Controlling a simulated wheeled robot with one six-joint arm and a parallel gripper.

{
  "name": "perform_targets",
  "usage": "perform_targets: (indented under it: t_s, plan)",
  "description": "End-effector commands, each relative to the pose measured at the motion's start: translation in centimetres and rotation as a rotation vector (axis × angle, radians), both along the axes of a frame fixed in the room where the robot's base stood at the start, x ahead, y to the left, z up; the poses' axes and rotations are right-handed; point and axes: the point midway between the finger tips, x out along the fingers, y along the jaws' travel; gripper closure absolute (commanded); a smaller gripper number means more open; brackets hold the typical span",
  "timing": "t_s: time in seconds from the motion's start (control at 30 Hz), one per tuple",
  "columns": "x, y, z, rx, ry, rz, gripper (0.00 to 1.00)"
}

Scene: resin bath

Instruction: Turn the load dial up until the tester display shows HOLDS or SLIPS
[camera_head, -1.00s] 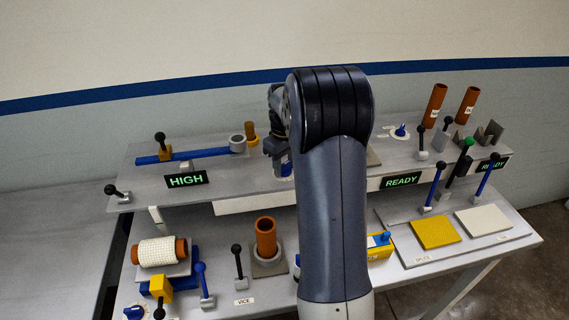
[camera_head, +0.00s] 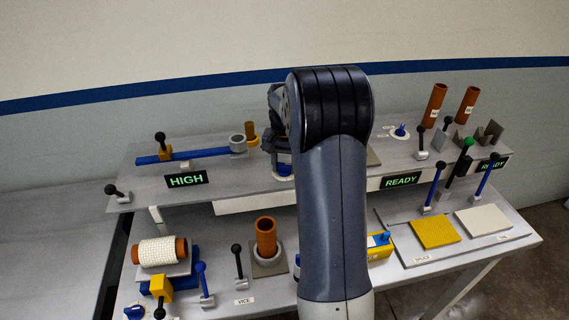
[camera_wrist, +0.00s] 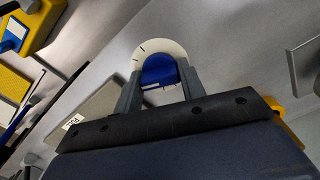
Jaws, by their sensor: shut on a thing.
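My gripper (camera_wrist: 160,80) is shut on a blue dial knob (camera_wrist: 158,70) in the wrist view. A pale ring (camera_wrist: 146,46) with dark tick marks surrounds the knob. In the head view the dial (camera_head: 283,170) shows only in part on the back shelf, below my gripper (camera_head: 280,150), with my arm beside it. One display (camera_head: 187,179) reads HIGH in green. Another display (camera_head: 401,180) reads READY, and a display at the far right (camera_head: 493,163) also reads READY. I cannot tell from the frames which one belongs to this dial.
A blue bar (camera_head: 195,154) with a black-knobbed lever lies left of my gripper. Brown tubes (camera_head: 434,105) stand at the back right. A tube in a round holder (camera_head: 266,238), yellow and white pads (camera_head: 435,232) and several levers occupy the lower bench.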

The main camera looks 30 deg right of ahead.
Motion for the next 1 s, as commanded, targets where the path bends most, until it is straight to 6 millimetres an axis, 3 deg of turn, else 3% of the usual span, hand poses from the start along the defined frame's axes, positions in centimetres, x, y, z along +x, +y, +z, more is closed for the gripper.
perform_targets:
  t_s: [1.0]
  plan:
    - [0.06,-0.05,0.1,-0.001,-0.003,-0.888,0.85]
